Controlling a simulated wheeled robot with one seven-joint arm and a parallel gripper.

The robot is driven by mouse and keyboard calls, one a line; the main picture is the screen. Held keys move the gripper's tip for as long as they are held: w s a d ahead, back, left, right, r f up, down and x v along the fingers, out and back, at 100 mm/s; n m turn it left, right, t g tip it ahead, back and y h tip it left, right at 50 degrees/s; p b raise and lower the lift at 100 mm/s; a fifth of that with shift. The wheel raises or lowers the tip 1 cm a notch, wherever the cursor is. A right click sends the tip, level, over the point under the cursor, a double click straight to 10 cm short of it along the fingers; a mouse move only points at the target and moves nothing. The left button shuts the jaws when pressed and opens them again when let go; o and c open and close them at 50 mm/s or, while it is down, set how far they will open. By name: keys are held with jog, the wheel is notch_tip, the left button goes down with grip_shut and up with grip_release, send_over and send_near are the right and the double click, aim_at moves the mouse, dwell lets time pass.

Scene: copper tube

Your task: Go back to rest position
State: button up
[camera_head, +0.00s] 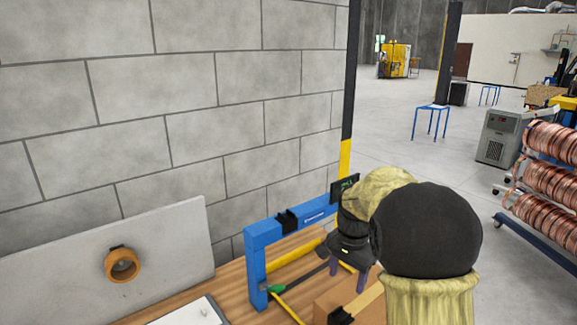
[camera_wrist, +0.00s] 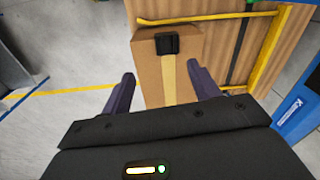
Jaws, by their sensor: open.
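My gripper (camera_wrist: 160,85) is open in the wrist view, with its two dark purple fingers apart and nothing between them. In the head view my gripper (camera_head: 348,280) points down above the wooden table (camera_head: 232,283), near a cardboard box. The cardboard box (camera_wrist: 148,75) lies below and beyond the fingertips in the wrist view, with a tan tape strip and a black clip-like piece on it. The box (camera_head: 335,300) is partly hidden by my arm in the head view.
A blue frame (camera_head: 256,262) stands on the table, with yellow bars beside it. A grey panel (camera_head: 60,265) with an orange ring (camera_head: 122,264) stands at left before a block wall (camera_head: 180,100). Copper coils (camera_head: 550,180) hang on a rack at right. Open floor lies behind.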

jog(key=s+f+n+t, duration=0.1)
jog(key=s+f+n, duration=0.2)
jog(key=s, duration=0.6)
jog(key=s+f+n+t, duration=0.1)
jog(key=s+f+n, duration=0.2)
jog(key=s+n, duration=0.3)
jog(key=s, duration=0.3)
jog(key=shift+s+a, duration=0.3)
jog(key=shift+s, duration=0.05)
